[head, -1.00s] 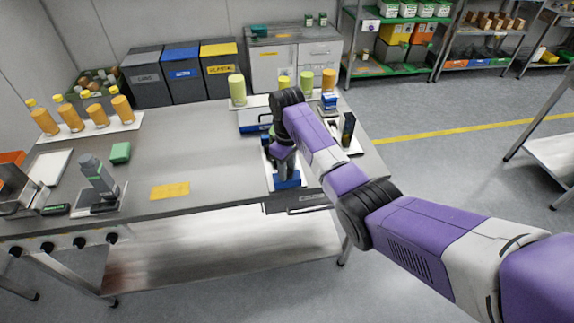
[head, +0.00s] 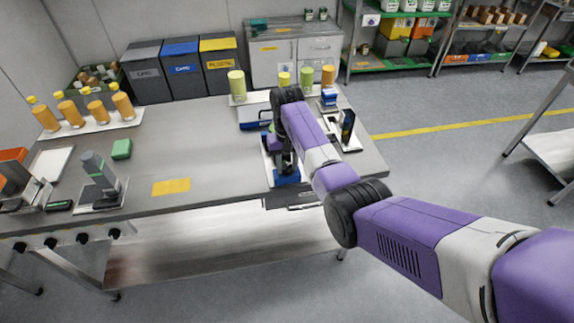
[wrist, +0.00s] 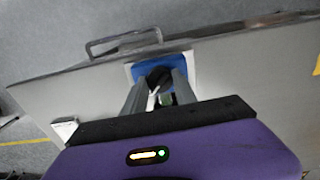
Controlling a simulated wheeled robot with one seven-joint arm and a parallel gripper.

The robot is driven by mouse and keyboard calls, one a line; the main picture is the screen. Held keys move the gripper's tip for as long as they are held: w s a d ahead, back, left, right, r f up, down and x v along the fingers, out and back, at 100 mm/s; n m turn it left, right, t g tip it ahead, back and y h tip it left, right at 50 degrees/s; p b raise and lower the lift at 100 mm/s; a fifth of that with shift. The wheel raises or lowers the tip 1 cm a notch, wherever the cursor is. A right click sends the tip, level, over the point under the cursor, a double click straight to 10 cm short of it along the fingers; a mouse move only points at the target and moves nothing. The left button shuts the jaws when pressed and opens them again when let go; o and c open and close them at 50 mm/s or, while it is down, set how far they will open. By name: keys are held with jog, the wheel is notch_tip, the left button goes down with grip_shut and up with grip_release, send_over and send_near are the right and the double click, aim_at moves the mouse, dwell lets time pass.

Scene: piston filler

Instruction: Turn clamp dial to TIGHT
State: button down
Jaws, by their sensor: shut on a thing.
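In the wrist view, my gripper (wrist: 159,92) is shut on a dark knob, which I take to be the clamp dial (wrist: 158,77). The dial sits over a blue base (wrist: 178,66) on a pale plate near the table's front edge. In the head view, the blue base (head: 286,178) shows below my wrist, at the right part of the table. My arm hides the dial and the fingertips there. The dial's markings and pointer cannot be read in either view.
A drawer handle (wrist: 124,41) sticks out at the table's front edge, close to the blue base. A dark upright device (head: 347,130) stands to the right of my wrist.

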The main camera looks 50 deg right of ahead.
aim_at(287, 168)
dwell(0.5)
jog(key=c, duration=1)
grip_release()
jog(key=shift+r, duration=0.1)
jog(key=shift+r+b, duration=0.7)
jog(key=shift+r, duration=3.15)
